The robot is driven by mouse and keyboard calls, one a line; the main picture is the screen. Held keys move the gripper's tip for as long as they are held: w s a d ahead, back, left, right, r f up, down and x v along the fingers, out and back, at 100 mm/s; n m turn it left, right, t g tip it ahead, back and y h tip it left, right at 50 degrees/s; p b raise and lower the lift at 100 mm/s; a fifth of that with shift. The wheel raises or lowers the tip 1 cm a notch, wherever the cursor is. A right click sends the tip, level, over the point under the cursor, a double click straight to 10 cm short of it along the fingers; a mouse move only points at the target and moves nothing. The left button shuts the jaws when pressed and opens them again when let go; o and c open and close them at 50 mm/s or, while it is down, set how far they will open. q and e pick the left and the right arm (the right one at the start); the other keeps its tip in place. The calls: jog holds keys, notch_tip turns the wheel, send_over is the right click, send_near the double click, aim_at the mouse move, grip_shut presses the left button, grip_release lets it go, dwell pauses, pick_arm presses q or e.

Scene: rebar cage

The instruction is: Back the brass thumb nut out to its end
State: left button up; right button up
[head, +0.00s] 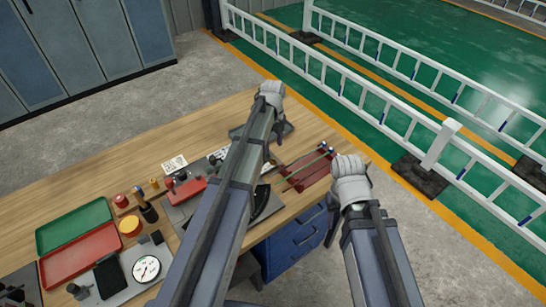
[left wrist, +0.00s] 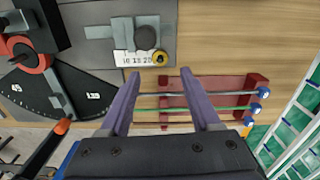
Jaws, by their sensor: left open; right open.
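In the left wrist view, a small yellow-gold part (left wrist: 161,57) sits at the edge of a grey block with a number scale (left wrist: 130,57). It looks like the brass thumb nut, but it is too small to be sure, and its thread is not clear. My left gripper (left wrist: 160,74) is open and empty, with the gold part showing just beyond and between its fingertips. In the head view my left gripper (head: 274,138) is over the far part of the bench, and its arm hides much there. My right gripper (head: 334,212) is open and empty near the bench's right edge.
A red rack (left wrist: 257,80) holds several rods with blue ends. Green tray (head: 75,226), red tray (head: 80,252) and a round gauge (head: 146,268) are at the bench's left. White railings (head: 370,95) stand behind.

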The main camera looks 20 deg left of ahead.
aim_at(273, 160)
pick_arm(q)
jog(key=shift+f+b, duration=3.4)
jog(key=shift+f, duration=0.2)
grip_shut()
